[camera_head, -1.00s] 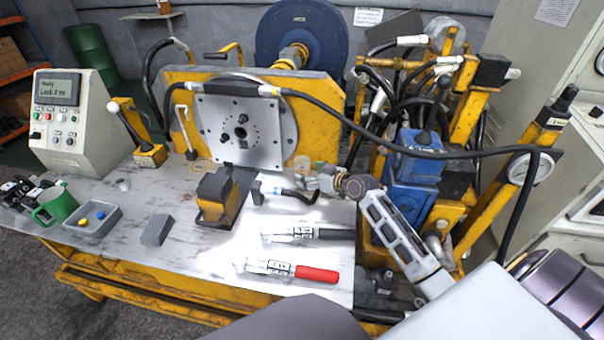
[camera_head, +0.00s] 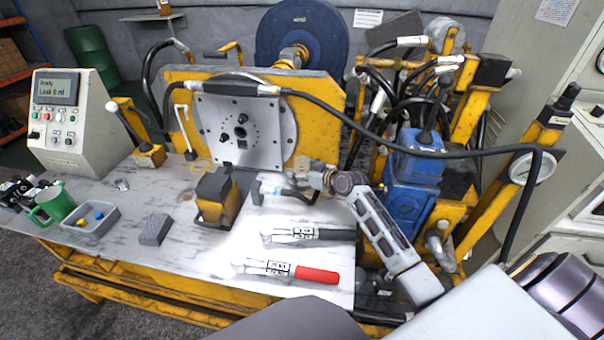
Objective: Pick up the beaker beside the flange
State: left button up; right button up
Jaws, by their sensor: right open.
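A small, pale, see-through object that looks like the beaker (camera_head: 302,163) stands just right of the flange's lower edge. My right gripper (camera_head: 308,180) comes in from the right, low over the table, and is open. Its fingers are close in front of the beaker and partly hide it. I cannot tell whether they touch it. My left gripper is not in view.
A yellow and black block (camera_head: 217,197) stands left of the gripper. Two torque wrenches, one black-handled (camera_head: 308,234) and one red-handled (camera_head: 288,271), lie in front. A black hose (camera_head: 400,145) crosses above my right arm. A blue pump (camera_head: 413,175) stands right of the table.

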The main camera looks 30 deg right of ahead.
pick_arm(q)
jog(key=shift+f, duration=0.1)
pick_arm(e)
jog(key=shift+c, duration=0.2)
jog(key=c, duration=1.1)
jog(key=shift+r, duration=0.15)
jog(key=shift+s+a+r, duration=0.1)
jog(key=shift+s+r, duration=0.05)
jog(key=shift+r, duration=0.1)
notch_tip(320, 180, up, 11)
jog(key=p, duration=0.3)
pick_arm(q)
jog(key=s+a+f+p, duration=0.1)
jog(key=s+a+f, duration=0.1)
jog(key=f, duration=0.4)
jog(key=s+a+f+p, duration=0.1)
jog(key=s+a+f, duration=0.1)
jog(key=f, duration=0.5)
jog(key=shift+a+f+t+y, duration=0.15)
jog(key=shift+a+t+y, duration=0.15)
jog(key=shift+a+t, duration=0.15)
pick_arm(e)
jog(key=s+a, duration=0.4)
jog(key=s, duration=0.1)
jog(key=s+a, duration=0.4)
jog(key=s, duration=0.1)
jog(key=s+a, duration=0.4)
jog(key=s, duration=0.1)
jog(key=shift+s+f, duration=0.15)
jog(key=shift+s, duration=0.2)
